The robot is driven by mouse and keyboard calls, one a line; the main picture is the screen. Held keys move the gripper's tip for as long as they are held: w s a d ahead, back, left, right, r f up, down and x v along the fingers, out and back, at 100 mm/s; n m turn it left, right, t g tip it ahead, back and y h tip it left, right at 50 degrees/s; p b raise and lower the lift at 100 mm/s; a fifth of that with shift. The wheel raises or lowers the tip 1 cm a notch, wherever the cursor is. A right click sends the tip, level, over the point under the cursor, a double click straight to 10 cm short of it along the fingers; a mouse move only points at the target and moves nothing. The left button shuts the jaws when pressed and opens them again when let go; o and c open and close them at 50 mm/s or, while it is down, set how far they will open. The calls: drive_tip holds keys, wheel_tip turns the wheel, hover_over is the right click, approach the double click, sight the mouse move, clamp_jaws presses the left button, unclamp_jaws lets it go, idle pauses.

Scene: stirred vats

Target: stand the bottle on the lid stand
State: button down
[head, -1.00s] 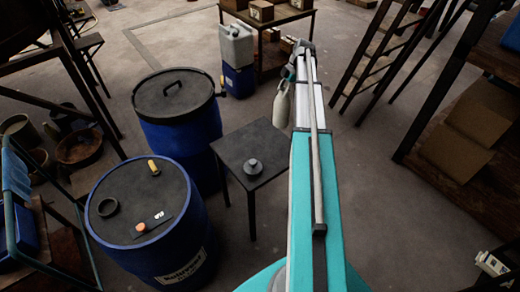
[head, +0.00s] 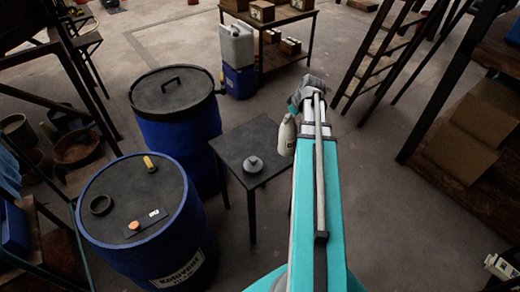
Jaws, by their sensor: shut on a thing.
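A pale, cream-white bottle (head: 286,137) hangs roughly upright, neck up, from my gripper (head: 291,108) at the end of my teal arm. The gripper is shut on its top; the fingers are small and partly hidden by the arm's end. A small square dark table (head: 232,146), seemingly the lid stand, stands left of the bottle. A grey, round, knobbed piece (head: 253,164) sits on its top, right of the middle. In the picture the bottle is just right of the table's right edge; its height above the tabletop is hard to tell.
A blue vat with a black lid (head: 172,92) stands behind and left of the table. A nearer blue drum (head: 135,205) carries a black ring, an orange cap and a yellow piece. A grey jerrycan (head: 237,45) stands behind. A ladder rises at the right. Floor right of the table is clear.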

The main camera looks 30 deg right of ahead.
drive_tip(key=shift+s+a+f+m, duration=0.2)
drive_tip(key=shift+s+m, duration=0.15)
drive_tip(key=shift+m, duration=0.05)
drive_tip(key=shift+w+d, duration=0.1)
drive_tip(key=w+d+f+b, duration=0.5)
drive_tip(key=w+f+b, duration=0.4)
drive_tip(key=w, duration=0.2)
drive_tip(key=shift+w+d, duration=0.35)
drive_tip(key=shift+d, duration=0.05)
drive_tip(key=shift+w+d+f+b, duration=0.1)
drive_tip(key=shift+w+f+b, duration=0.1)
drive_tip(key=shift+f+b, duration=0.85)
drive_tip(key=shift+w+d+f+b, duration=0.1)
drive_tip(key=shift+w+f+b, duration=0.05)
drive_tip(key=shift+f+b, duration=0.9)
